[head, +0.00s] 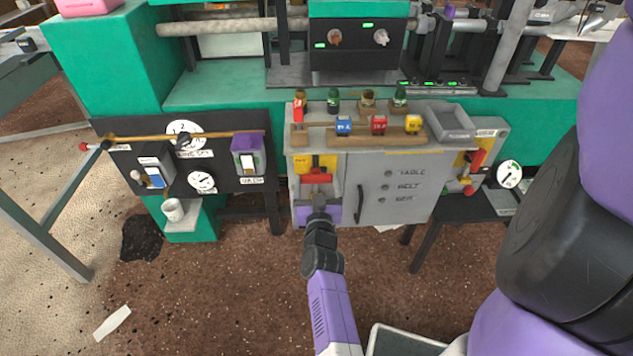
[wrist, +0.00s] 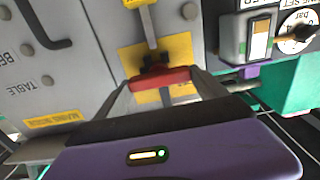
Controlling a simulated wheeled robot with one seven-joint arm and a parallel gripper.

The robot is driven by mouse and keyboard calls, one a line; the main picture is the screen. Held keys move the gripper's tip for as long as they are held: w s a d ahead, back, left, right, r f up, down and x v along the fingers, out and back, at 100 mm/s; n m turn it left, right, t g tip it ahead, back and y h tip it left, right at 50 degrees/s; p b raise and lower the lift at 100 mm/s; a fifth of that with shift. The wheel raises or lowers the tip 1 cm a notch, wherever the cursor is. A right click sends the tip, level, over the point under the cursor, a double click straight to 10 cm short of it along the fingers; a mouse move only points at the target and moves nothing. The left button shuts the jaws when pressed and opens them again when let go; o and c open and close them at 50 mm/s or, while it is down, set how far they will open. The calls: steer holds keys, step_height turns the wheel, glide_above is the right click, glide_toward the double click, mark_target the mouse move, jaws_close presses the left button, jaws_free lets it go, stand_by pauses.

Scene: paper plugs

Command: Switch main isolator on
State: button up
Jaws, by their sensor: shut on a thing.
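A red handle (head: 317,178) sits in front of a yellow plate (head: 303,164) on the left of the grey cabinet front. It appears to be the main isolator's handle, though its label is too small to read surely. My gripper (head: 319,196) reaches it from below. In the wrist view, the gripper's fingers (wrist: 163,82) are at both ends of the red handle (wrist: 160,77), shut on it. A black part (wrist: 153,61) and a grey bar (wrist: 148,25) show beyond the handle, over yellow plates. The palm hides the area nearest the wrist.
The grey cabinet (head: 400,178) has a black pull handle (head: 359,204). Coloured blocks (head: 378,125) and bottles stand on its top shelf. A black panel with dials (head: 202,181) is to the left. Another red lever (head: 476,161) is on the right. Open floor (head: 220,290) lies in front.

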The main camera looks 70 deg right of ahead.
steer(key=shift+m, duration=0.3)
steer(key=m+p, duration=0.2)
steer(key=m, duration=0.1)
steer(key=shift+r+m, duration=0.1)
steer(key=shift+m, duration=0.2)
steer(key=m+p, duration=0.1)
steer(key=m, duration=0.3)
steer(key=shift+s+p, duration=0.1)
steer(key=shift+p, duration=0.3)
steer(key=m, duration=0.5)
steer(key=shift+f, duration=0.2)
steer(key=m, duration=0.4)
steer(key=shift+s+f+m, duration=0.1)
steer(key=shift+f+m, duration=0.05)
steer(key=shift+m, duration=0.25)
steer(key=shift+d, duration=0.1)
steer(key=o, duration=2)
